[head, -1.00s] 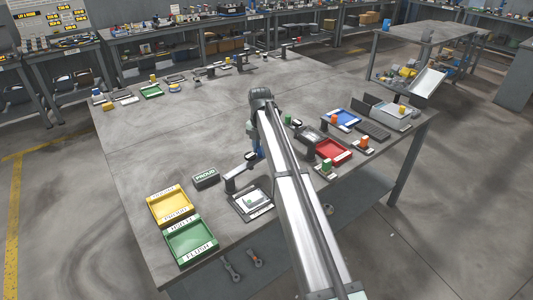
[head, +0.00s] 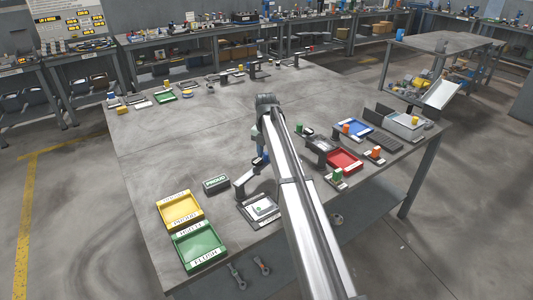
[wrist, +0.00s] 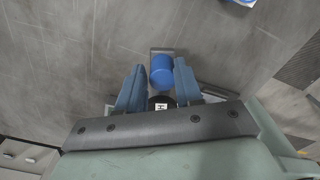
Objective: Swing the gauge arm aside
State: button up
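The gauge (head: 240,188) is a dark grey post with an arm reaching away to the upper right, beside a plate bearing a pale part (head: 262,208). My gripper (head: 260,163) is at the arm's far end, which it and my arm partly hide. In the wrist view, my gripper (wrist: 160,72) has its two blue-grey fingers apart, on either side of a blue cylinder (wrist: 162,70). A small gap shows at the left finger; contact at the right finger is unclear. A black round piece with a white "H" label (wrist: 161,106) is partly hidden nearer the palm.
A yellow tray (head: 196,224) and a green tray (head: 217,260) lie at the near left, with a dark PROUD block (head: 216,184) behind. A red tray (head: 345,169) and a blue tray (head: 367,125) are to the right. The table's middle left is clear.

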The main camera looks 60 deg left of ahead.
jog(key=o, duration=0.4)
jog(key=shift+r, duration=0.1)
notch_tip(320, 180, up, 14)
jog(key=shift+f, duration=0.15)
dwell(0.4)
dwell(0.4)
